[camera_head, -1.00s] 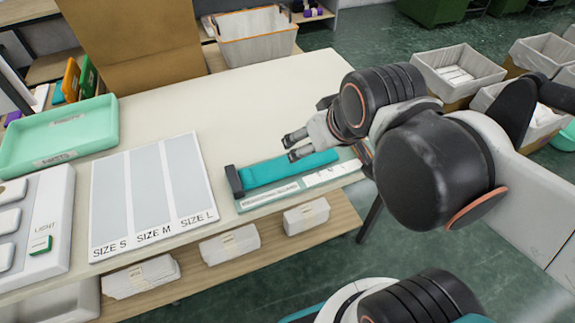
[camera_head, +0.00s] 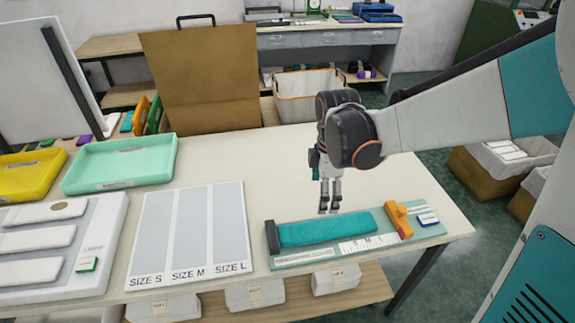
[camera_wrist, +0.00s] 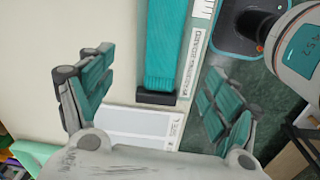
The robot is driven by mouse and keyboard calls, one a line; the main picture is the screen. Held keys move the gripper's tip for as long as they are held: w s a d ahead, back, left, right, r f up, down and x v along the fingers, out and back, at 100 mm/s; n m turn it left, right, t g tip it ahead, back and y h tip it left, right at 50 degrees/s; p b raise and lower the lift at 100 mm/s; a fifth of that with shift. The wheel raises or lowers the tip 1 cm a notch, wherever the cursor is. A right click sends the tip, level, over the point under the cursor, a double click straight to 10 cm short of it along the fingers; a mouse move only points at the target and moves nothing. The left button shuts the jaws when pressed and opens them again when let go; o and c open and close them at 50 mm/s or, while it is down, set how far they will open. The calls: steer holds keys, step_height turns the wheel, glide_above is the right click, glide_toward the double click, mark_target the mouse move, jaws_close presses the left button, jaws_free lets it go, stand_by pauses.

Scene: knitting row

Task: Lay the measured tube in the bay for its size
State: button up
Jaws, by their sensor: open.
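The teal tube (camera_head: 326,229) lies flat on a measuring board (camera_head: 292,260), its left end against a dark end stop (camera_head: 271,237). An orange slider (camera_head: 398,220) sits on the board just past the tube's right end. The tube also shows in the wrist view (camera_wrist: 172,45). My gripper (camera_head: 329,208) points down just above and behind the tube, open and empty; in the wrist view its fingers (camera_wrist: 160,98) are spread wide. The sorting mat (camera_head: 246,189), left of the board, has three empty bays: SIZE S (camera_head: 155,230), SIZE M (camera_head: 190,228) and SIZE L (camera_head: 229,225).
A green tray (camera_head: 122,165) and a yellow tray (camera_head: 30,176) stand at the back left. A cardboard panel (camera_head: 200,75) stands behind the table. The table's back middle is clear.

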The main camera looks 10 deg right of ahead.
steer(key=f+n, duration=0.1)
steer(key=f, duration=0.1)
steer(key=b, duration=0.3)
glide_above(322, 228)
steer(key=a, duration=0.1)
steer(key=shift+g, duration=0.3)
steer(key=f, duration=0.8)
steer(key=shift+w+f, duration=0.15)
steer(key=shift+w, duration=0.1)
steer(key=shift+s+d+f+b, duration=0.15)
steer(key=shift+f+b, duration=0.2)
steer(key=shift+f, duration=0.55)
steer(key=shift+s+d+f+b, duration=0.1)
steer(key=shift+d+f+b, duration=0.15)
steer(key=shift+f, duration=0.6)
steer(key=shift+s+d+f+b, duration=0.1)
steer(key=shift+f+b, duration=0.3)
steer(key=shift+f, duration=0.5)
steer(key=shift+r, duration=0.1)
steer(key=c, duration=1)
